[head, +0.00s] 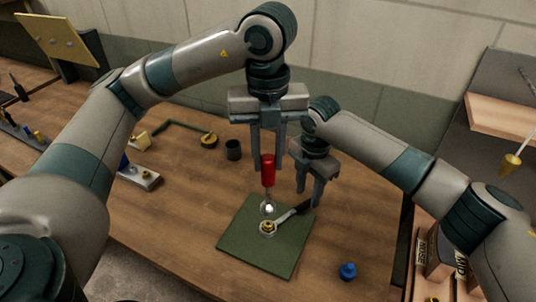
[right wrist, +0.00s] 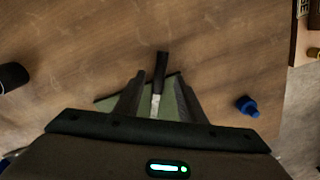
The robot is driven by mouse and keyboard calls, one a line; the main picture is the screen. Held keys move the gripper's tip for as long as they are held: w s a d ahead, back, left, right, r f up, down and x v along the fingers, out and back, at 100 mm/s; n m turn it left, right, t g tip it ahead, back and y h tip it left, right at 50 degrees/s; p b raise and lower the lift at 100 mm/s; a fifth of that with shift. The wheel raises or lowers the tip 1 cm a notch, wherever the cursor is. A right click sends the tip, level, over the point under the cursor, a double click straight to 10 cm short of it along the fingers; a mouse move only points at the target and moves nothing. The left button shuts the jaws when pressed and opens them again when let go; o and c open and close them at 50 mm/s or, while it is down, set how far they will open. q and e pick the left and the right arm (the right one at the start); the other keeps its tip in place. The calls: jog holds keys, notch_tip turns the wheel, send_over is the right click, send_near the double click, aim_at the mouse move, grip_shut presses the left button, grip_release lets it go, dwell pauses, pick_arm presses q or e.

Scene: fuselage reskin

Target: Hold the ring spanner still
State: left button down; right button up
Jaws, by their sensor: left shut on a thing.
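The ring spanner (head: 290,215) lies on the green mat (head: 250,255), its ring end around a brass-coloured fitting (head: 268,227) and its dark handle pointing up and right. My right gripper (head: 309,200) is at the handle end. In the right wrist view its fingers (right wrist: 158,98) stand apart on either side of the spanner (right wrist: 160,72), with gaps visible; whether they touch it is not clear. My left gripper (head: 268,166) is shut on a red-handled tool (head: 268,178), held upright with its shiny lower end just behind the ring end.
A blue cap-like part (head: 348,271) lies right of the mat. A dark cup (head: 233,150), a yellow-and-black round item (head: 209,140) and a small grey block (head: 140,177) stand to the left. The table's right edge lies beyond the blue part.

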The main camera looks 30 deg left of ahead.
notch_tip(320, 180, up, 9)
dwell(0.4)
jog(key=shift+s, duration=0.1)
dwell(0.5)
